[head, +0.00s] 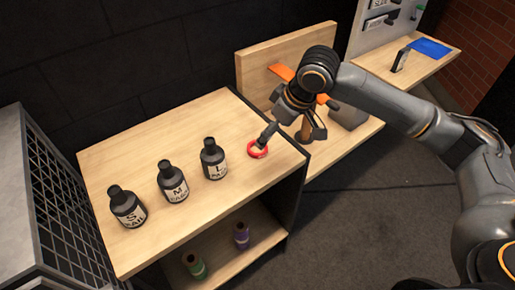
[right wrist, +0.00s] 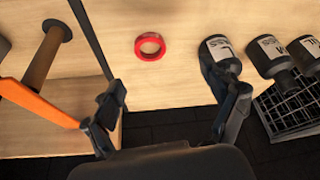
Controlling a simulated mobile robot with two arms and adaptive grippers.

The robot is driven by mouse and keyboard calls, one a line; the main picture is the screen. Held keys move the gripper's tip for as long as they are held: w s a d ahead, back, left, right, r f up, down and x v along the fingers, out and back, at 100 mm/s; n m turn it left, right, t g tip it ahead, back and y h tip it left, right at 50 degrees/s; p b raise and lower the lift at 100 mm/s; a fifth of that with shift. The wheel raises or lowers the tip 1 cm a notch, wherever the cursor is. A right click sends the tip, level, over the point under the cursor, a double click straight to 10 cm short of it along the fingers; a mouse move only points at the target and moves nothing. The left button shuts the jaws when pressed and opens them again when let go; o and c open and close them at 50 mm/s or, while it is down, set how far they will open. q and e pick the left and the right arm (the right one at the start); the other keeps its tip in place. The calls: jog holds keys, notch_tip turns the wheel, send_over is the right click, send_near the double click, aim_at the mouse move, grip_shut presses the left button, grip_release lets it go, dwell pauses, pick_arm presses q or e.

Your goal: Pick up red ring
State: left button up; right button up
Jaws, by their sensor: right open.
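The red ring (head: 258,155) lies flat on the wooden top of the shelf unit (head: 210,118), near its right end and just right of the bottle marked L. My right gripper (head: 292,136) is open and empty, over that end of the top. One finger overlaps the ring's upper edge in the head view; I cannot tell whether they touch. In the right wrist view the whole ring (right wrist: 151,58) shows beyond the fingertips, roughly midway between the two spread fingers (right wrist: 172,95). My left gripper is not in view.
Green (head: 195,266) and purple (head: 242,236) items stand on the lower shelf. A metal mesh cage (head: 62,190) is at left. A wooden board (head: 287,55) rises behind my right gripper.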

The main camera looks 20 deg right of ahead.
jog(key=d+r, duration=0.1)
send_near(258, 151)
jog(key=shift+w+a+f+p, duration=0.1)
jog(key=shift+a+f+p, duration=0.2)
jog(key=shift+a+f, duration=0.2)
jog(key=x, duration=0.2)
jog(key=p+x, duration=0.1)
jog(key=x, duration=0.2)
jog(key=shift+w+d+f, duration=0.15)
jog(key=shift+d, duration=0.05)
jog(key=c, duration=1)
